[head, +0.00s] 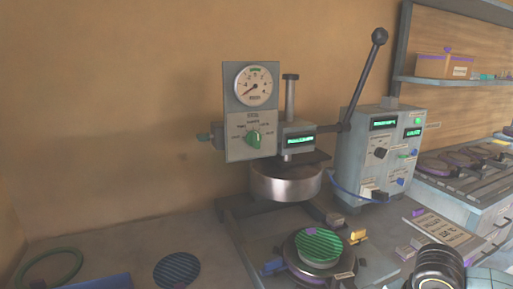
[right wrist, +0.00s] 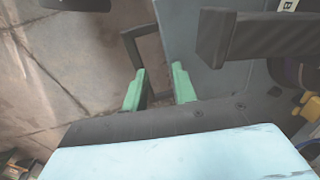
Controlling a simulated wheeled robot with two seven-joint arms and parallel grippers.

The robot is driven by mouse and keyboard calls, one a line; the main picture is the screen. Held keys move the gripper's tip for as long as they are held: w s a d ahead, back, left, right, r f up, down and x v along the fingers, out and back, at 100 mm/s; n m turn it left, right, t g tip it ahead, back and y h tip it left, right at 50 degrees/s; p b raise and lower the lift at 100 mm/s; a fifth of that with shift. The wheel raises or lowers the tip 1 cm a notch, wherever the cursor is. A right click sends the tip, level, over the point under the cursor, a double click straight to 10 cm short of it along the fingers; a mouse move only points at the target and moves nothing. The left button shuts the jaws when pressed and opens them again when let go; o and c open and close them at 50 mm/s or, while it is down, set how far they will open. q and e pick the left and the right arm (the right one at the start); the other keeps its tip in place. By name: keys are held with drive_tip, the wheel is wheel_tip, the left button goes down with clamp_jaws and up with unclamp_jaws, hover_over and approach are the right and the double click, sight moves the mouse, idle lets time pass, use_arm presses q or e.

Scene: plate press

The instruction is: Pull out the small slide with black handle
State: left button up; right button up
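In the right wrist view, my right gripper (right wrist: 158,88) shows two green fingertips standing apart, so it is open. A thin black bent handle (right wrist: 131,46) reaches down beside the left fingertip. Its lower end is partly hidden near the fingers, and I cannot tell whether they touch it. The grey slide-like plate (right wrist: 180,40) lies beside the handle, behind the right fingertip. In the head view the press (head: 250,125) stands at the centre, with a round green-topped plate (head: 320,244) in front. The small slide's handle is not clear there. My left gripper is not in view.
A thick dark bar (right wrist: 265,40) juts in at the upper right of the right wrist view, close to the gripper. A control box (head: 372,150) with a tall lever (head: 362,85) stands right of the press. A striped dark disc (head: 177,270) lies on the table at left.

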drive_tip(key=shift+g+h, duration=0.3)
drive_tip(key=shift+g, duration=0.4)
drive_tip(key=s+f, duration=0.1)
drive_tip(key=f, duration=0.1)
drive_tip(key=s+f, duration=0.2)
drive_tip(key=shift+d, duration=0.4)
drive_tip(key=shift+o, duration=0.2)
drive_tip(key=shift+r, duration=0.15)
drive_tip(key=o, duration=0.7)
drive_tip(key=shift+r+p, duration=0.5)
drive_tip(key=shift+p, duration=0.05)
drive_tip(key=shift+o, duration=0.2)
drive_tip(key=shift+w+d+r+p, duration=0.1)
drive_tip(key=shift+w+r+p, duration=0.1)
drive_tip(key=shift+r+p, duration=0.65)
drive_tip(key=shift+w+d+r+p, duration=0.15)
drive_tip(key=shift+r+p, duration=0.35)
drive_tip(key=shift+r, duration=0.65)
drive_tip(key=shift+w+a+r+p, duration=0.15)
drive_tip(key=shift+r+p, duration=0.95)
drive_tip(key=shift+r, duration=0.85)
